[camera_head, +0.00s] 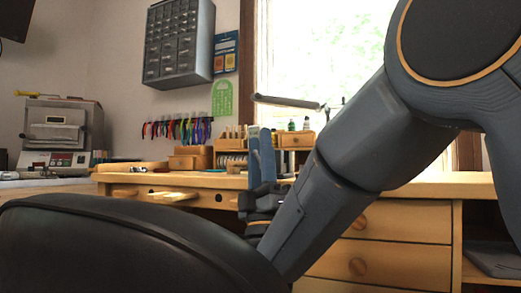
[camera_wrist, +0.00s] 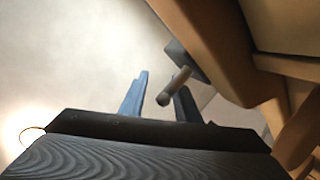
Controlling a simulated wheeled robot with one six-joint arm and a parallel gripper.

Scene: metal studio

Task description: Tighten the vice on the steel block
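In the wrist view a short grey rod (camera_wrist: 174,86) with a rounded end sticks out from a dark grey block-like part (camera_wrist: 186,60) at the edge of the wooden bench. These look like the vice's handle and part of its body. My gripper (camera_wrist: 163,82) has its two blue-grey fingers apart, one on each side of the rod in the picture; I see no contact. In the head view my gripper (camera_head: 262,142) is at the bench front, fingers pointing up. The vice cannot be made out there, and the steel block shows in neither view.
The wooden bench (camera_head: 400,184) with drawers spans the middle and right. Pull-out boards (camera_head: 165,196) jut from its front left of my gripper. A tool rack (camera_head: 232,142) stands on top. A grey machine (camera_head: 62,130) is at far left. Open floor shows in the wrist view.

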